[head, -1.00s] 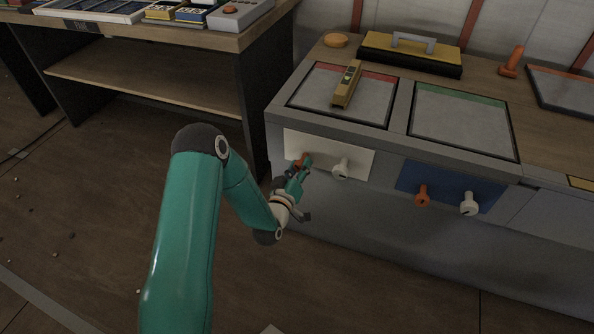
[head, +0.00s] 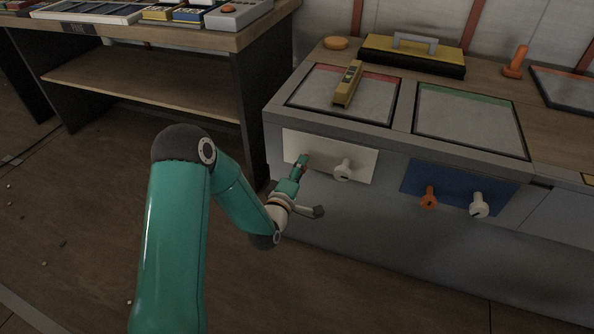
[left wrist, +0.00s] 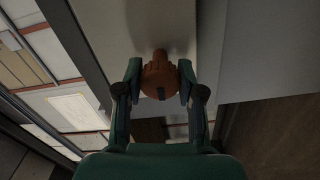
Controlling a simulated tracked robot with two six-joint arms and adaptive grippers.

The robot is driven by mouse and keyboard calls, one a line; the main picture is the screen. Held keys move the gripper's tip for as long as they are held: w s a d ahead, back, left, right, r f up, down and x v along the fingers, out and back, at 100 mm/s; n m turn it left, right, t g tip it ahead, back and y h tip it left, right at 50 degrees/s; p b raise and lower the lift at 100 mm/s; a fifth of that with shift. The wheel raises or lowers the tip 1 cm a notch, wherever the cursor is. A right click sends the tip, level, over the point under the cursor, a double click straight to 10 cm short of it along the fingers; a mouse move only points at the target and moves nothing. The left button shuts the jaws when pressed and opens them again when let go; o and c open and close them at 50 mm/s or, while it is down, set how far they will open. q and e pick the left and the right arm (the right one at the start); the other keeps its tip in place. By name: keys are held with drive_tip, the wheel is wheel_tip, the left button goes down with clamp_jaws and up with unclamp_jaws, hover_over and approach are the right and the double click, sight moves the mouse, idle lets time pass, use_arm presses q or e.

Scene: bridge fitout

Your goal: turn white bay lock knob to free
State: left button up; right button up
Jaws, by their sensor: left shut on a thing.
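The white panel (head: 366,166) on the cabinet front carries an orange knob on its left and a white knob (head: 343,170) to the right. My left gripper (head: 301,164) is at the orange knob and hides most of it in the head view. In the left wrist view the orange knob (left wrist: 159,77) sits between my two fingers, one on each side, with a dark slot mark on its face. The gripper is shut on it. My right gripper is not in view.
A blue panel (head: 452,190) to the right has its own orange knob (head: 429,197) and white knob (head: 479,205). Above the white panel, a yellow device (head: 347,84) lies on a red-edged tray. A workbench (head: 150,92) stands at the left; the floor before the cabinet is clear.

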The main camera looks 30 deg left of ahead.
use_arm(q)
drive_tip(key=shift+a, duration=0.3)
drive_tip(key=o, duration=1.1)
drive_tip(key=shift+f, duration=0.1)
drive_tip(key=shift+o, duration=0.3)
drive_tip(key=shift+d, duration=0.1)
drive_tip(key=shift+s, duration=0.1)
drive_tip(key=v, duration=0.7)
drive_tip(key=shift+s, duration=0.2)
drive_tip(key=shift+d, duration=0.1)
